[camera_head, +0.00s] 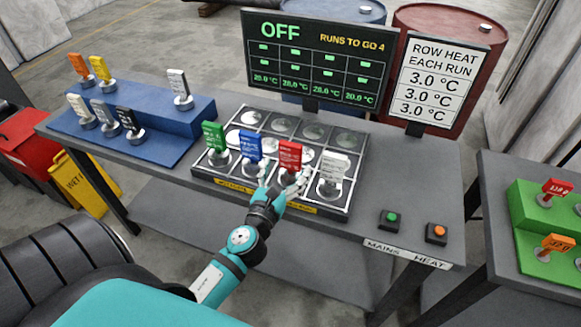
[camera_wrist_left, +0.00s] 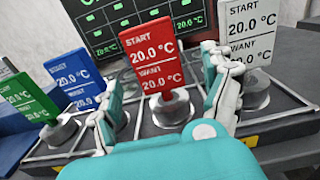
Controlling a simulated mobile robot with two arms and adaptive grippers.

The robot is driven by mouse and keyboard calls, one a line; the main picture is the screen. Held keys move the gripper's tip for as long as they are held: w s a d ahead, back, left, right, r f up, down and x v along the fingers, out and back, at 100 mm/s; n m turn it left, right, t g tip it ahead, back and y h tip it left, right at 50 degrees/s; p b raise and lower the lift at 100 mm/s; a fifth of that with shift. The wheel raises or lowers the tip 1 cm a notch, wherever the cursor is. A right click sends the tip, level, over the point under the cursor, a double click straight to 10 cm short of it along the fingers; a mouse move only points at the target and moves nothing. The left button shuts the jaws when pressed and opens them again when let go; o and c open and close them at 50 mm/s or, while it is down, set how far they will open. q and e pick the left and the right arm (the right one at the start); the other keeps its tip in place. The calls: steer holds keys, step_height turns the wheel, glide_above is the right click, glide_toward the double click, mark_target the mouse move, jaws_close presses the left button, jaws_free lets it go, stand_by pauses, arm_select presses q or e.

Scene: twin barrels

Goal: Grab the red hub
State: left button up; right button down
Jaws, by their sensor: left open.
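The red hub (camera_head: 290,155) has an upright red tag on a round metal base. It sits in the front row of the dark grid tray (camera_head: 343,212), between a blue-tagged hub (camera_head: 249,146) and a white-tagged hub (camera_head: 333,166). My left gripper (camera_head: 284,184) is open at the tray's front side, close to the red hub. In the left wrist view, the red hub (camera_wrist_left: 152,57) shows between the two spread fingers of the gripper (camera_wrist_left: 167,82), its tag reading START 20.0 and WANT 20.0. Whether a finger touches it is unclear. My right gripper is out of view.
A green-tagged hub (camera_head: 213,135) stands left of the blue one. Several tagged hubs stand on a blue stepped stand (camera_head: 160,147) at left. A display reading OFF (camera_head: 320,55) stands behind the tray. Green (camera_head: 391,217) and orange (camera_head: 437,231) buttons sit at right.

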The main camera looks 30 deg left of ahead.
mark_target(289, 161)
arm_select(q)
steer(key=x, duration=0.4)
steer(key=shift+w+a+p, duration=0.15)
steer(key=shift+w+p, duration=0.1)
steer(key=shift+p, duration=0.15)
steer(key=shift+s, duration=0.1)
steer(key=shift+c, duration=0.3)
steer(key=shift+c, duration=1)
steer(key=c, duration=1.4)
jaws_close()
steer(key=shift+r, duration=0.15)
